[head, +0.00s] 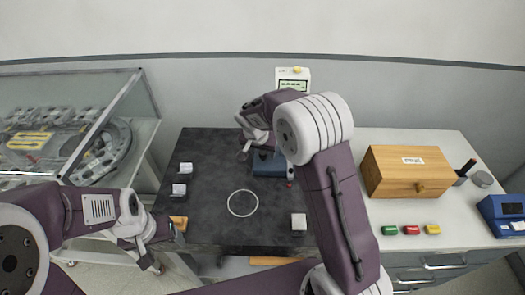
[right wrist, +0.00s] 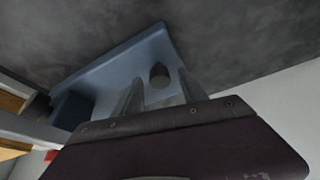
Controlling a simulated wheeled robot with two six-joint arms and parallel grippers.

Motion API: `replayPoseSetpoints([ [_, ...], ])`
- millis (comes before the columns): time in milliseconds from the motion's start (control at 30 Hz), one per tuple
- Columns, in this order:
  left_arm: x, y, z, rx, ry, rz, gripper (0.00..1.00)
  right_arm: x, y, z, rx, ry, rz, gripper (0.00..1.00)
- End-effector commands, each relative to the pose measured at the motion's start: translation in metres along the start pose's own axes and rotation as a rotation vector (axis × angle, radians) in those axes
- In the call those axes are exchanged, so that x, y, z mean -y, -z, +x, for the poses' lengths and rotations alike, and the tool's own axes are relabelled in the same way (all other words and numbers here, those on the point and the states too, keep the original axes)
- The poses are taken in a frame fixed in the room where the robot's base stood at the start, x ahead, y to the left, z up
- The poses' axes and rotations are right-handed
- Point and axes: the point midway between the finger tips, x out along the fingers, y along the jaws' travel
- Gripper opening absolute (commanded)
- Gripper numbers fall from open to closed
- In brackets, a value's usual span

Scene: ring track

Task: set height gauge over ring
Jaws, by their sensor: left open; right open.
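My right gripper (head: 244,151) is open at the left end of the blue base. In the right wrist view its open fingers (right wrist: 160,88) point at the base (right wrist: 97,72), with a dark round knob between or just beyond them; contact cannot be told. My left gripper (head: 178,235) is open at the mat's front left.
White blocks (head: 299,222) stand on the mat (head: 213,150), at its left and front right. Right are a wooden box (head: 408,172), green, red and yellow pieces (head: 411,230) and a blue device (head: 504,214). A glass-sided case (head: 110,110) stands left.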

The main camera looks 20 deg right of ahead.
Motion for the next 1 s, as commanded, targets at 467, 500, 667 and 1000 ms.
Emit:
replayPoseSetpoints([
  [467,0.0,0.0,0.0,0.0,0.0,0.0,0.76,0.0,0.0001,-0.0006,0.0,0.0,0.0,0.0],
  [500,0.0,0.0,0.0,0.0,0.0,0.0,0.76,0.0,0.0001,-0.0007,0.0,0.0,0.0,0.0],
  [667,0.0,0.0,0.0,0.0,0.0,0.0,0.76,-0.0001,0.0001,-0.0008,0.0,0.0,0.0,0.0],
  [1000,0.0,0.0,-0.0001,0.0,0.0,0.0,0.76,0.0,0.0003,-0.001,0.0,0.0,0.001,0.0],
])
